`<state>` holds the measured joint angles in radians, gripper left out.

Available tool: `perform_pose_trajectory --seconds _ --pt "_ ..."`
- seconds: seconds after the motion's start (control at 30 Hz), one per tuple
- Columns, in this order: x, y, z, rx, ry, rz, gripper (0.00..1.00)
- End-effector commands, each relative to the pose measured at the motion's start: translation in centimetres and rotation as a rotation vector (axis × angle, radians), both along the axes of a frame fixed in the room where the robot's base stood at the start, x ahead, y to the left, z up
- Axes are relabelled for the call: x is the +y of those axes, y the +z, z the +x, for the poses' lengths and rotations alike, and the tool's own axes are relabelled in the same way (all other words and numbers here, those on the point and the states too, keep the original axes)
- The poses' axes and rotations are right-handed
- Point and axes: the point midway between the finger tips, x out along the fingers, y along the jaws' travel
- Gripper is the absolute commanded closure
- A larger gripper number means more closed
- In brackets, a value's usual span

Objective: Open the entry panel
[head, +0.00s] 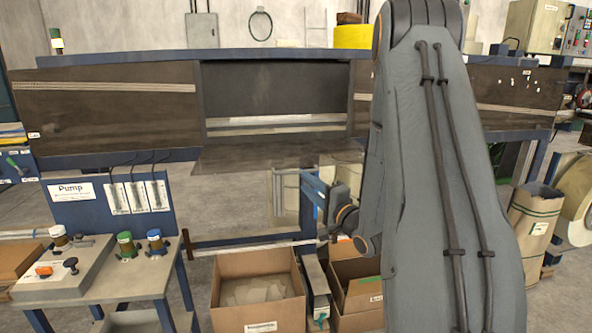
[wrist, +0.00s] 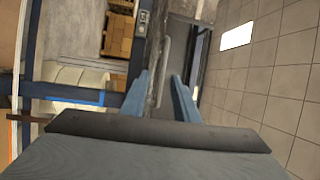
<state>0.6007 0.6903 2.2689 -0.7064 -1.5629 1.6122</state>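The long dark machine (head: 110,105) spans the head view. Its middle section has a dark recess (head: 275,90) with pale strips along its lower edge. A tinted see-through panel (head: 270,155) juts out below the recess, lying nearly flat. In the wrist view, my gripper (wrist: 161,77) has its two blue fingers apart. A pale bar (wrist: 164,62), which looks like a handle, lies just beyond and between the fingertips; I see no grip on it. In the head view my arm covers the machine right of the recess, and my wrist is below the panel.
Open cardboard boxes (head: 257,290) stand on the floor below the machine. A pump bench (head: 130,275) with bottles is at the left. A cardboard bin (head: 536,215) stands at the right.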

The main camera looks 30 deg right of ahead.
Motion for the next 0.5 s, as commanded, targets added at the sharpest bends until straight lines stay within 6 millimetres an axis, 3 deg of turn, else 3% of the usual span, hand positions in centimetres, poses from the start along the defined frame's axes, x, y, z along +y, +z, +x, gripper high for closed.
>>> perform_pose_trajectory --seconds 0.17,0.5 --pt "0.1 0.7 1.1 -0.02 0.01 0.022 0.72" --pt "0.7 1.4 6.0 -0.018 0.009 0.02 0.72"
